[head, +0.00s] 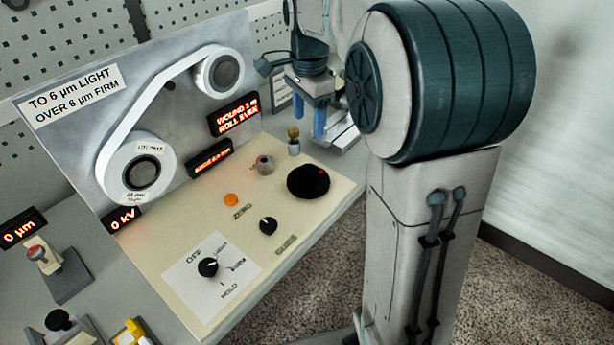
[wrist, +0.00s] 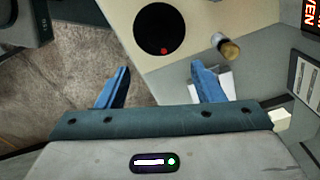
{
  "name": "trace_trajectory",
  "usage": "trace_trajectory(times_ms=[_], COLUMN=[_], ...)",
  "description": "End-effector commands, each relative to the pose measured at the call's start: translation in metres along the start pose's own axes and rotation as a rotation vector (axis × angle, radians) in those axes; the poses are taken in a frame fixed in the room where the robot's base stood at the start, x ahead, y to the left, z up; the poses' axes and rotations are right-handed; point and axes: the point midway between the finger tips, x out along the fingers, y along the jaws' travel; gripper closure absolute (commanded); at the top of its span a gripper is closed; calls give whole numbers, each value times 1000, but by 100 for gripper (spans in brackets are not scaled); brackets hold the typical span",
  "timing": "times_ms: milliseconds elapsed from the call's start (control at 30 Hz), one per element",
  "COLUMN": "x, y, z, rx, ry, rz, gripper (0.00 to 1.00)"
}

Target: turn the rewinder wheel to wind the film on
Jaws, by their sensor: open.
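The black round wheel (head: 308,182) with a red dot near its edge lies on the cream sloped panel, at its upper right. It also shows in the wrist view (wrist: 159,28), beyond my fingertips and roughly between their lines. The white film (head: 150,100) runs from the lower left roll (head: 136,168) up to the upper right roll (head: 220,71). My gripper (head: 308,113), with blue fingers, is open and empty behind the wheel in the head view. Its fingers (wrist: 160,76) are spread in the wrist view and do not appear to touch the wheel.
A brass-topped post (head: 293,139) stands close to the wheel; a grey knob (head: 264,165) with a red mark is left of it. A display (head: 234,114) reads "WOUND 1 m ROLL EVEN". Black knobs (head: 268,226) and an orange button (head: 231,200) sit lower on the panel.

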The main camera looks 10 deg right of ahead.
Motion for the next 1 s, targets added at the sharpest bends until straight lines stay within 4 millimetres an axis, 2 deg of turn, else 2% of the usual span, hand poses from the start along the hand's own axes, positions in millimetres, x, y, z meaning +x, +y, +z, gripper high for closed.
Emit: trace_trajectory(times_ms=[133, 267, 1000], x=[-1, -3, -3], y=[0, 0, 2], z=[0, 0, 0], rx=[-28, -167, -1618], ry=[0, 0, -3], rz=[0, 0, 2], gripper=[39, 39, 39])
